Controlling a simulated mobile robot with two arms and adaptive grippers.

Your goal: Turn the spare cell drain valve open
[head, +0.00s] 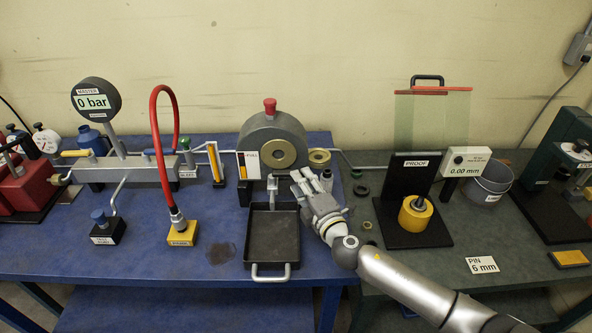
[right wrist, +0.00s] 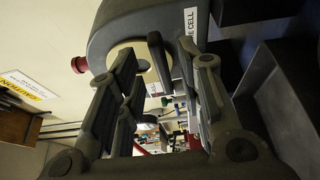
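The grey round spare cell (head: 292,131) stands at the back centre of the blue bench, with a brass ring on its front and a red knob on top. In the right wrist view the cell (right wrist: 118,22) fills the top, turned sideways. A small grey drain fitting (head: 272,184) comes down below the cell over a dark tray (head: 272,262). My right gripper (head: 305,181) is just right of this fitting, fingers toward it. In the wrist view its fingers (right wrist: 160,105) are apart. A dark bar (right wrist: 159,62) shows beyond them; I cannot tell whether it is the valve lever. My left gripper is out of view.
A red hose (head: 155,130) arches to a yellow-based block (head: 182,233) left of the tray. A black PROOF stand (head: 409,175) with a yellow cylinder (head: 415,214) is right of my right arm. Small dark rings lie between.

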